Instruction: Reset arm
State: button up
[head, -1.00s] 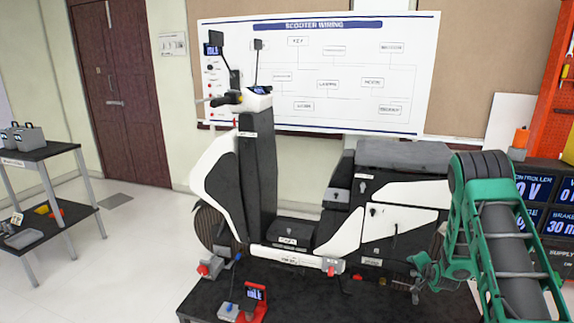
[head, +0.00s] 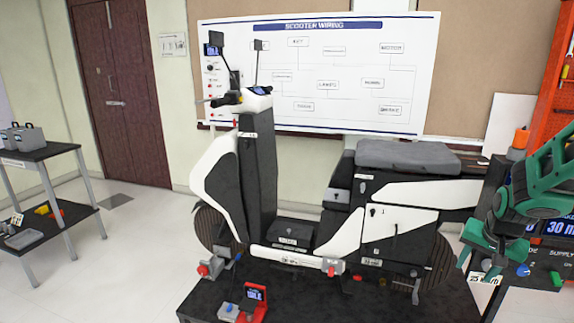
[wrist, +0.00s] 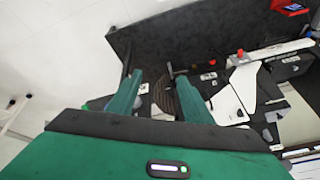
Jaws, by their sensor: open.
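My gripper (head: 513,268) is at the right of the head view, beside the rear end of the scooter (head: 272,160) and apart from it. In the wrist view its two green fingers (wrist: 158,98) stand wide apart with nothing between them. The scooter stands upright on a dark platform, white and black with a grey seat. In the wrist view the scooter (wrist: 232,108) and its rear wheel show beyond the fingers, seen from above.
The dark platform (head: 200,296) holds a red meter (head: 254,300). A shelf cart (head: 40,154) stands at the left. A wiring board (head: 350,60) hangs behind the scooter. Display panels and an orange rack (head: 557,110) are at the right.

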jog(key=s+a+r+n+g+y, duration=0.1)
jog(key=s+a+r+g, duration=0.1)
jog(key=s, duration=1.2)
jog(key=s+a+r+n+g+y, duration=0.1)
jog(key=s+a+r, duration=0.3)
jog(key=s, duration=1)
jog(key=shift+a+r+g, duration=0.2)
jog(key=shift+a+g, duration=0.3)
jog(key=shift+a, duration=0.65)
grip_shut()
jog(key=shift+w+f, duration=0.25)
jog(key=shift+w, duration=0.4)
